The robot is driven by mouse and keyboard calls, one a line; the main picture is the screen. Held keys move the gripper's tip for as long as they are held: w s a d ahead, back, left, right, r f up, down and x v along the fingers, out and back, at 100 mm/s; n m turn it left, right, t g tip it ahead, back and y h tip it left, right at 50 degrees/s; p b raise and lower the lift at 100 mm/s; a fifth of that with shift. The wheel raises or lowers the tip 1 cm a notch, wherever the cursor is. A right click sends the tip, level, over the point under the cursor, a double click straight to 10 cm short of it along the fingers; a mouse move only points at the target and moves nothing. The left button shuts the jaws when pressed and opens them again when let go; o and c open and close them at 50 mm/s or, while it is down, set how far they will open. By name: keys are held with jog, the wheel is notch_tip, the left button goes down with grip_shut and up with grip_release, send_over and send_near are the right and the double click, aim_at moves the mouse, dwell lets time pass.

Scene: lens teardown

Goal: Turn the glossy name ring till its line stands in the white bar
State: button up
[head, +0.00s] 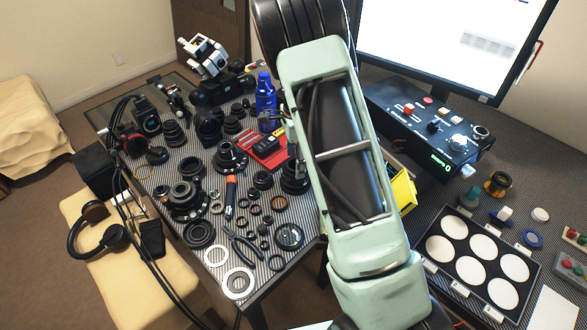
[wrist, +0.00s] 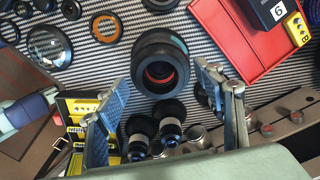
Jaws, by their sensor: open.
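In the wrist view a black lens barrel (wrist: 158,52) stands on the striped mat, with a dark glossy ring (wrist: 160,73) at its open end around an orange-red inside. A teal strip shows on its side. I cannot make out a line or a white bar on it. My gripper (wrist: 162,82) is open, one blue-padded finger on each side of the barrel, with gaps to both and nothing held. In the head view a black lens (head: 294,178) stands beside my arm and is partly hidden by it; it looks like the same one.
A red tray (wrist: 235,45) with a black box (wrist: 268,12) lies right of the lens. Two dark cylinders (wrist: 170,118) stand close below it. Many lens parts, rings and pliers (head: 245,245) crowd the mat. A blue bottle (head: 265,92) stands behind; a control box (head: 430,125) is at right.

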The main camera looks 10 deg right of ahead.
jog(key=shift+r, duration=0.15)
notch_tip(320, 180, up, 12)
dwell(0.4)
